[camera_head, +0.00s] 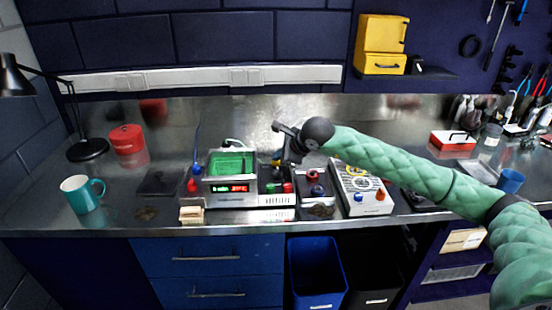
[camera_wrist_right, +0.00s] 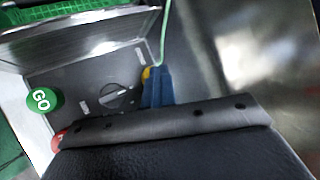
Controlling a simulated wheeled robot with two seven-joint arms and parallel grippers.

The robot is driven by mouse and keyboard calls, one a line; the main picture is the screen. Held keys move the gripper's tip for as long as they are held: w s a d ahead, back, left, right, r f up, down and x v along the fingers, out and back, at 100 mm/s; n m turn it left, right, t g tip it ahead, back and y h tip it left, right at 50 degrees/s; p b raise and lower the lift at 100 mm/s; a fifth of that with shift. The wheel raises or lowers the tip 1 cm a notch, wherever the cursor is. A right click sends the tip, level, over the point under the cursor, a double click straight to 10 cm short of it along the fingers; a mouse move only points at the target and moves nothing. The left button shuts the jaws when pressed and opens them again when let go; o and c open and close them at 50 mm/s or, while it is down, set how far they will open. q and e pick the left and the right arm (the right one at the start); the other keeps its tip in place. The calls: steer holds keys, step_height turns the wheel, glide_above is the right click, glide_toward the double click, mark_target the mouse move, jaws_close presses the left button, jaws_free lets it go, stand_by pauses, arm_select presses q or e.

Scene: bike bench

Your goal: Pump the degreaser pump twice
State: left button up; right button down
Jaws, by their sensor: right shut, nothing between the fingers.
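My right gripper (camera_head: 286,150) hangs over the right end of the cleaning unit (camera_head: 222,189) with the green basket (camera_head: 230,163). In the right wrist view its dark fingers (camera_wrist_right: 165,122) are shut and empty, across the lower half. Just beyond them stands a blue part with a yellow tip (camera_wrist_right: 157,88) and a thin green line. I cannot tell whether this is the degreaser pump, and its lower end is hidden by the fingers. A green GO button (camera_wrist_right: 43,100) and a dark dial (camera_wrist_right: 118,96) show beside it. My left gripper is not in view.
A red button (camera_wrist_right: 58,140) is partly hidden by the fingers. A teal mug (camera_head: 80,195) and red canister (camera_head: 127,140) are left. Bench behind the unit is mostly clear.

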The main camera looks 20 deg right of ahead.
mark_target(275, 163)
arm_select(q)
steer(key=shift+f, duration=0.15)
arm_select(e)
steer(key=shift+w+r, duration=0.1)
steer(key=shift+r, duration=2.8)
arm_select(q)
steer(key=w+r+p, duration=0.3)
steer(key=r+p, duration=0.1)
steer(key=p, duration=0.1)
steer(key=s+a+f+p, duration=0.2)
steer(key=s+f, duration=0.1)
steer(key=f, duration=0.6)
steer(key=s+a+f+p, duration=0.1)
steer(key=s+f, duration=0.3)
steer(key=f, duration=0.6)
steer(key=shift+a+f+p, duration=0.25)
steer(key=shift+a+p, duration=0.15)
steer(key=shift+p, duration=0.1)
arm_select(e)
steer(key=shift+w+d+r+n+g+y, duration=0.1)
steer(key=shift+r+n+g+y, duration=0.45)
steer(key=shift+n, duration=0.4)
steer(key=shift+d+r+n+g+y, duration=0.1)
steer(key=shift+r+n+g+y, duration=0.5)
steer(key=shift+n, duration=0.4)
steer(key=shift+w+d+r+n+g+y, duration=0.1)
steer(key=shift+r+n+g+y, duration=0.3)
steer(key=shift+n+y, duration=0.4)
